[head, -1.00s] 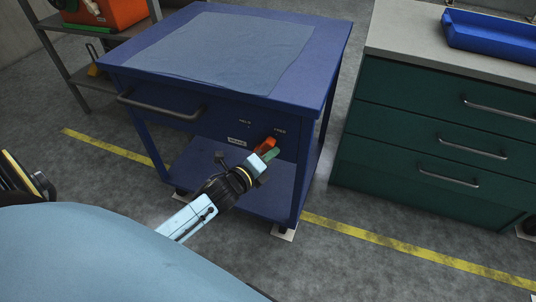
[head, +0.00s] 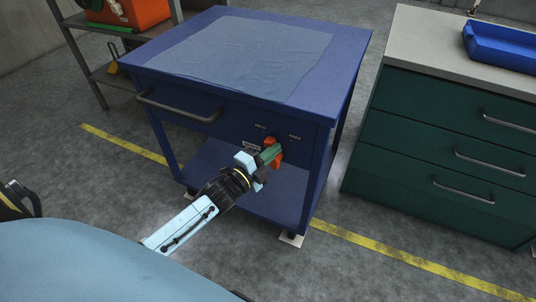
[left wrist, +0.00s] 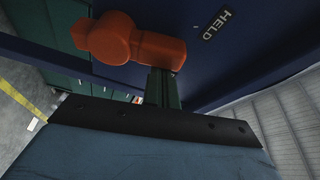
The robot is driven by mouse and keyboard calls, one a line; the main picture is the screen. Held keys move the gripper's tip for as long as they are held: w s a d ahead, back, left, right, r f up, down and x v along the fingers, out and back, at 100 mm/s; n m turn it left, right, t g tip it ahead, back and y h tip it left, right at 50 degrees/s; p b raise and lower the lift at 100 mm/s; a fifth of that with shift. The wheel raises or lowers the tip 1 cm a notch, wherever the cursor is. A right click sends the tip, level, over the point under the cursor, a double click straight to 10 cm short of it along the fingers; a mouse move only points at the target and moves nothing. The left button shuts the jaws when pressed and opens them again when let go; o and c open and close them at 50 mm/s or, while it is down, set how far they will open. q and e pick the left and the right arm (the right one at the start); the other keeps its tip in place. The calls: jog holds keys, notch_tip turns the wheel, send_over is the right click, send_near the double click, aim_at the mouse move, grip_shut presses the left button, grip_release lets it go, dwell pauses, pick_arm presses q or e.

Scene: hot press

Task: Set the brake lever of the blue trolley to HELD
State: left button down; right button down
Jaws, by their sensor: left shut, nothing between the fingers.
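The blue trolley (head: 240,85) stands in the middle of the head view. Its orange brake lever (head: 278,158) is on the front panel, below the HELD (head: 260,126) and FREE (head: 295,136) labels. My left gripper (head: 269,154) is shut and empty, its green fingers in front of the lever and partly hiding it. In the left wrist view the orange lever (left wrist: 130,42) lies across the fingers' far end (left wrist: 163,88), with the HELD label (left wrist: 217,24) to its upper right. I cannot tell whether they touch, or the lever's exact setting. My right gripper is not in view.
A green drawer cabinet (head: 440,120) with a blue tray (head: 500,45) stands on the right. A grey shelf (head: 100,70) with an orange box (head: 135,12) stands at back left. The trolley's front handle (head: 178,106) sticks out left of the lever. Floor in front is clear.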

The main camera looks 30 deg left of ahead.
pick_arm(q)
jog(key=shift+a+n+t, duration=0.4)
jog(key=shift+n, duration=0.4)
jog(key=shift+s+a+n+t+y, duration=0.1)
jog(key=shift+a+n+t+y, duration=0.35)
jog(key=shift+n, duration=0.85)
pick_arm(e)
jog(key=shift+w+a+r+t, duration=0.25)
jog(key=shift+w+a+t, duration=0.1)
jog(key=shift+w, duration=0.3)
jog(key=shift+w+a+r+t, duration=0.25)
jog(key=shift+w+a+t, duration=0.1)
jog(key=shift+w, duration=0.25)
pick_arm(q)
jog(key=shift+a, duration=0.15)
